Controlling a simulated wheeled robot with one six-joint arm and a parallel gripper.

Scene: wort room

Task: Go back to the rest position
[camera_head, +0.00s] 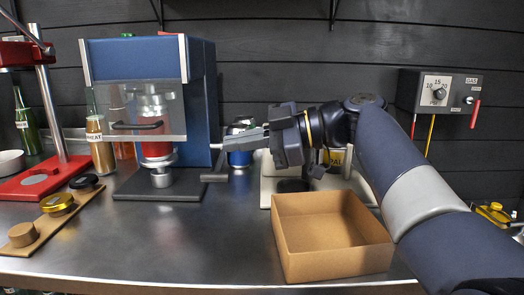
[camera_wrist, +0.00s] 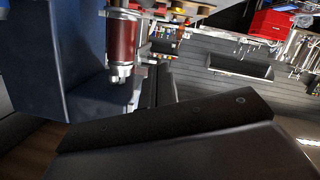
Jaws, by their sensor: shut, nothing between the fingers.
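My gripper (camera_head: 222,148) is shut and empty. In the head view it points left, its fingertips close to the right side of the blue machine (camera_head: 201,95). I cannot tell whether they touch it. The machine has a clear front guard with a dark handle (camera_head: 137,126) and holds a red can (camera_head: 155,142) on a round pedestal. In the wrist view the dark gripper body (camera_wrist: 170,130) fills the lower part, and the red can (camera_wrist: 122,42) shows above it beside the blue housing (camera_wrist: 55,60).
An open cardboard box (camera_head: 330,262) stands in front of my arm on the steel bench. A wooden strip with caps (camera_head: 58,205) and a red press (camera_head: 42,180) are at the left. A gas control box (camera_head: 440,92) is on the wall. The bench front centre (camera_head: 200,240) is clear.

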